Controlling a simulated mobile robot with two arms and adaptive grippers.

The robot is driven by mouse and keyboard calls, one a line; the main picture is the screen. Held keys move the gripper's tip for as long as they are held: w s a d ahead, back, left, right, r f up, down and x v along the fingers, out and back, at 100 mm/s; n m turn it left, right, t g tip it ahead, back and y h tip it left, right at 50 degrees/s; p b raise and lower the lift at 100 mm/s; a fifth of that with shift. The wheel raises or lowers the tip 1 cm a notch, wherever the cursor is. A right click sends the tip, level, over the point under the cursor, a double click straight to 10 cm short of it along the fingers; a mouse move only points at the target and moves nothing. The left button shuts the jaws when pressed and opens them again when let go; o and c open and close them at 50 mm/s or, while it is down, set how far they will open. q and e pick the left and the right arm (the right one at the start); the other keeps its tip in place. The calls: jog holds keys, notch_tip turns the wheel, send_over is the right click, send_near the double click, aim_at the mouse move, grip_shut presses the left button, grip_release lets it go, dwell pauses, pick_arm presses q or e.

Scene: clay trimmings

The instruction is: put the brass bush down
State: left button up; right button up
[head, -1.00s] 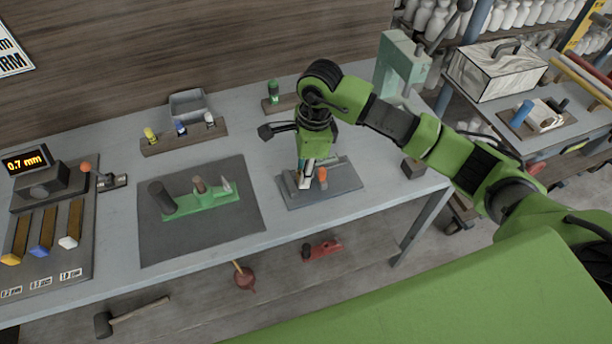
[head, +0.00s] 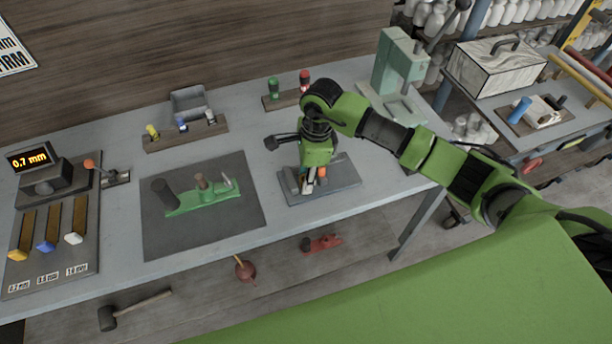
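My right gripper (head: 309,188) points down over the small dark grey tray (head: 342,183) at the middle right of the bench. Its arm comes in from the right. Its fingers are low, beside or around a small orange piece that shows only in part. The fingertips are too small and too covered to tell whether they are open or shut. I cannot clearly make out a brass bush; if it is at the fingers, they hide it. My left gripper is not in view.
A green plane-like tool (head: 205,200) lies on the dark mat (head: 165,248) to the left. Behind stand a wooden rack (head: 160,143) with small coloured-top pieces, a grey bin (head: 188,100) and a green press (head: 392,65). Bare bench lies between mat and tray.

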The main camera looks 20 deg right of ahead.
jog(key=shift+r, duration=0.25)
notch_tip(320, 180, up, 12)
jog(key=d+b, duration=0.1)
jog(key=b, duration=0.2)
jog(key=shift+s+d+b, duration=0.15)
jog(key=shift+d+b, duration=0.05)
jog(key=shift+b, duration=0.1)
jog(key=shift+f, duration=0.15)
